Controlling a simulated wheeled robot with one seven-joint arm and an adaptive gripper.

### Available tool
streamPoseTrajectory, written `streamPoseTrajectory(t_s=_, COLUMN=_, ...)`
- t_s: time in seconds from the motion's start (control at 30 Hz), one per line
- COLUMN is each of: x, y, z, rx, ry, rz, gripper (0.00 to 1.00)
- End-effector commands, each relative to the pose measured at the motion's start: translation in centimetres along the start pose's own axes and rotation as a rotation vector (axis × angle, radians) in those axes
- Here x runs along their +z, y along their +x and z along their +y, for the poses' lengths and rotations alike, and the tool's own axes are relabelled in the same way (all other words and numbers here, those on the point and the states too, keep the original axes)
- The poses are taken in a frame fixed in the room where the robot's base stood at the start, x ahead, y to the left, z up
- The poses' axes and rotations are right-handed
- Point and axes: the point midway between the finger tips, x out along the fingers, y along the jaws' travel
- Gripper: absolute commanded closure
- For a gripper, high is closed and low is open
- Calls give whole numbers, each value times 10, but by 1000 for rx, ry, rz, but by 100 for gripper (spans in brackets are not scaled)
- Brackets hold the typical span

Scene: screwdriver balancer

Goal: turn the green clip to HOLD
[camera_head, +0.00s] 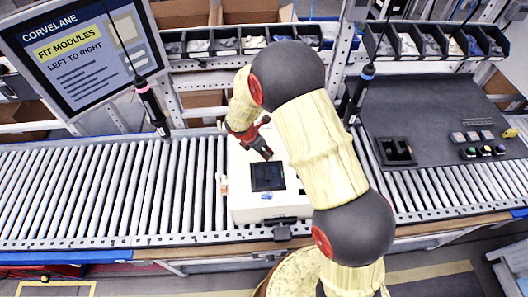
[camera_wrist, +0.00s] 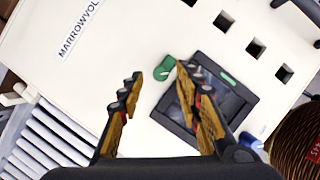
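The green clip (camera_wrist: 165,68) shows in the wrist view on the white face of the box (camera_wrist: 95,80), beside the upper left corner of a dark framed recess (camera_wrist: 170,112). My gripper (camera_wrist: 158,76) is open over the box, its two fingers apart with the clip seen between and just beyond the tips. The right finger hides part of the recess. I cannot tell whether the fingers touch anything. In the head view my gripper (camera_head: 262,148) is above the white box (camera_head: 243,205), close to the recess; the clip cannot be made out there. No HOLD mark is readable.
The box stands on a roller conveyor (camera_head: 90,190). Two hanging screwdrivers (camera_head: 152,108) (camera_head: 358,95) flank my arm. A dark mat (camera_head: 420,110) with small parts lies at right. A small green strip (camera_wrist: 228,78) is on the recess frame. A blue part (camera_wrist: 250,141) sits by the recess.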

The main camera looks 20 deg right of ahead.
Motion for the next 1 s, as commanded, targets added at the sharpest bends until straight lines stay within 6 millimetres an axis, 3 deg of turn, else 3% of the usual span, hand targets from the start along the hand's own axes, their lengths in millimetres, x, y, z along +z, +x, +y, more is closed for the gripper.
streamPoseTrajectory(t_s=0.2, x=0, y=17, z=0, rx=0, ry=1, rz=0, gripper=66)
streamPoseTrajectory(t_s=0.47, x=0, y=18, z=0, rx=0, ry=1, rz=0, gripper=66)
streamPoseTrajectory(t_s=1.0, x=0, y=18, z=0, rx=0, ry=2, rz=0, gripper=95)
